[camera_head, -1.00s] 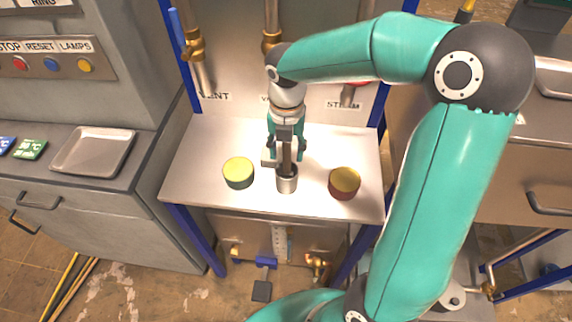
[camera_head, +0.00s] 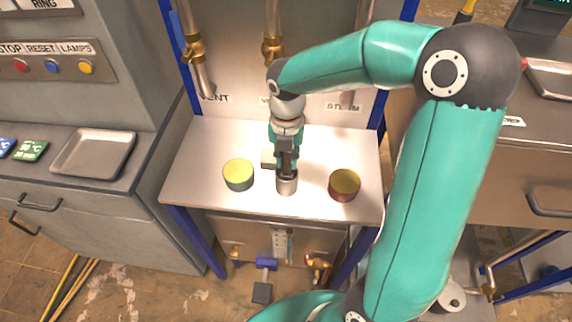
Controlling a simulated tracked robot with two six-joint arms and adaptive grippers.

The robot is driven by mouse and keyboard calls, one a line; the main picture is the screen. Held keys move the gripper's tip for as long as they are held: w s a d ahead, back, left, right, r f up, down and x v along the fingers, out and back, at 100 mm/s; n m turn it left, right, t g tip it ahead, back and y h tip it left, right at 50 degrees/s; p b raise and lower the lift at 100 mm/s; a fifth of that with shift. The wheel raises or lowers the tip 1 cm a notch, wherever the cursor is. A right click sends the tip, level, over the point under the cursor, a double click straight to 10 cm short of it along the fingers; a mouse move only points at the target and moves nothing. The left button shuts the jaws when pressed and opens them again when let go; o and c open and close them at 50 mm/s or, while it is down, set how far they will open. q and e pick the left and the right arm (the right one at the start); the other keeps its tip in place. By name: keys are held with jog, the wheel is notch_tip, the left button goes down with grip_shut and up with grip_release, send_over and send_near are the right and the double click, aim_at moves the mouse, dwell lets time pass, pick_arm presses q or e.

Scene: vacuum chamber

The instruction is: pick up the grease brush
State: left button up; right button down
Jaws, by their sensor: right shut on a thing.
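My right gripper (camera_head: 287,168) is over the middle of the steel table, pointing down at a small metal cup (camera_head: 287,186). It is shut on the grease brush, of which only a dark part shows between the fingers just above the cup. The brush's lower end is hidden in the cup or behind its rim; I cannot tell whether it touches the bottom. My left gripper is not in view.
A pale block (camera_head: 268,158) lies behind the gripper. Pipes with brass valves (camera_head: 194,48) rise at the back. The table's (camera_head: 210,150) left side is clear.

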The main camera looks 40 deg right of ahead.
jog(key=shift+r, duration=0.15)
notch_tip(320, 180, up, 20)
jog(key=shift+p, duration=0.3)
jog(key=shift+f, duration=0.2)
dwell(0.5)
